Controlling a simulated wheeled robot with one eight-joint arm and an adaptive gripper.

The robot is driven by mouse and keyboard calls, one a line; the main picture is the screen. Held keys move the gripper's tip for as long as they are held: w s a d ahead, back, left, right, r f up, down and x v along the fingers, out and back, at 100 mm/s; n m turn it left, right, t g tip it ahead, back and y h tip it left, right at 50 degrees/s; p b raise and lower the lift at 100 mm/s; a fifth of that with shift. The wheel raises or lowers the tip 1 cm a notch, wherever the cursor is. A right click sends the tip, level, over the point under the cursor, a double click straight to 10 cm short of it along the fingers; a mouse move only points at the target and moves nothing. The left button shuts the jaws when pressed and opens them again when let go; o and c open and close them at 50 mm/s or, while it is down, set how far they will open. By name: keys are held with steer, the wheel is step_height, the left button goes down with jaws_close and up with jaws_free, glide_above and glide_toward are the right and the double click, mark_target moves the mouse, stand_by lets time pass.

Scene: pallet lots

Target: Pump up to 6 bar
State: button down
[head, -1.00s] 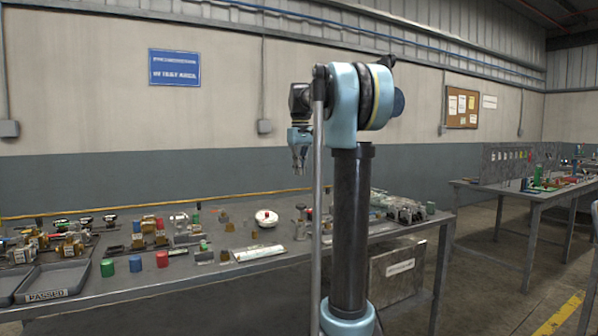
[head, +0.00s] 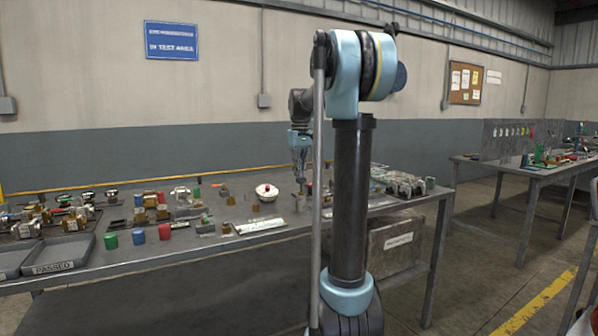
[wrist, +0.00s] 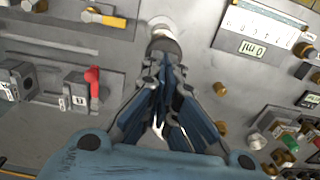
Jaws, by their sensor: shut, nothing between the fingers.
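My gripper (head: 299,178) is shut and empty, pointing down over the back right part of the bench. In the wrist view its closed fingertips (wrist: 163,62) are over or just beside a round metal knob or post (wrist: 160,30), which they partly cover. I cannot tell whether they touch it, or whether it belongs to a pump. A small display (wrist: 252,48) shows upside down at the upper right of the wrist view, below a white scale strip (wrist: 258,20). I cannot read a pressure from it. A white round item with a red top (head: 266,191) stands left of the gripper.
The grey bench (head: 190,258) carries many small fittings and valves. A red-handled valve (wrist: 94,82) lies left of the gripper in the wrist view, brass fittings (wrist: 220,89) right. Green, blue and red cylinders (head: 137,236) and a PASSED tray (head: 60,258) are at the bench's left.

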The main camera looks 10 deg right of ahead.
steer(key=shift+f, duration=1.8)
step_height(320, 180, up, 14)
steer(key=shift+w, duration=0.15)
steer(key=shift+d, duration=0.1)
stand_by(0.6)
